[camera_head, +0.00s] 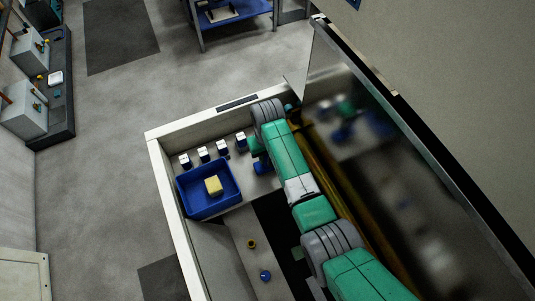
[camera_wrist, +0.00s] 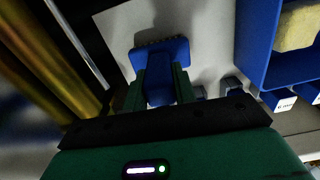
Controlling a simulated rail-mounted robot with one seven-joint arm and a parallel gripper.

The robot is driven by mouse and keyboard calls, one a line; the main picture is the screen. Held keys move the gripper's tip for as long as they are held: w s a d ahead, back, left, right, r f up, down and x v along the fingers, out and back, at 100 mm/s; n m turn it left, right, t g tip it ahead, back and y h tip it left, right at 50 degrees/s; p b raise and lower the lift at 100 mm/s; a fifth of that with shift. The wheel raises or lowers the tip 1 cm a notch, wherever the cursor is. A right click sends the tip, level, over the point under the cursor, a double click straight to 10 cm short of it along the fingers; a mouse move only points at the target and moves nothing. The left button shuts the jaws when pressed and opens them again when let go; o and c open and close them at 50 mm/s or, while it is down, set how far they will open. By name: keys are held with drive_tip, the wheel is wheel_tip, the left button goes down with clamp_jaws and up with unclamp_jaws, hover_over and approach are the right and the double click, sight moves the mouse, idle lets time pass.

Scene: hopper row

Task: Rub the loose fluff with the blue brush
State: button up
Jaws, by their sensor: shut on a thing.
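The blue brush (camera_wrist: 160,52) is in my gripper (camera_wrist: 161,84), whose two green fingers are shut on its handle. Its broad head with a bristled edge points away from me in the wrist view. In the head view a little of the brush's blue (camera_head: 260,168) shows beside the wrist, right of the blue tray; my arm hides the rest of it. Under the brush in the wrist view is a pale grey surface; I cannot tell whether the brush touches it. I cannot make out the loose fluff in either view.
A blue tray (camera_head: 207,211) holds a yellow sponge (camera_head: 213,185). Several small blue items with white tops (camera_head: 204,153) stand behind it. A yellow ring (camera_head: 251,243) and a blue knob (camera_head: 265,276) are nearer. Yellow bars (camera_wrist: 45,60) and a glossy panel flank my arm.

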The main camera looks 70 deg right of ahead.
drive_tip(key=shift+r+p, duration=1.25)
drive_tip(key=shift+r, duration=1.8)
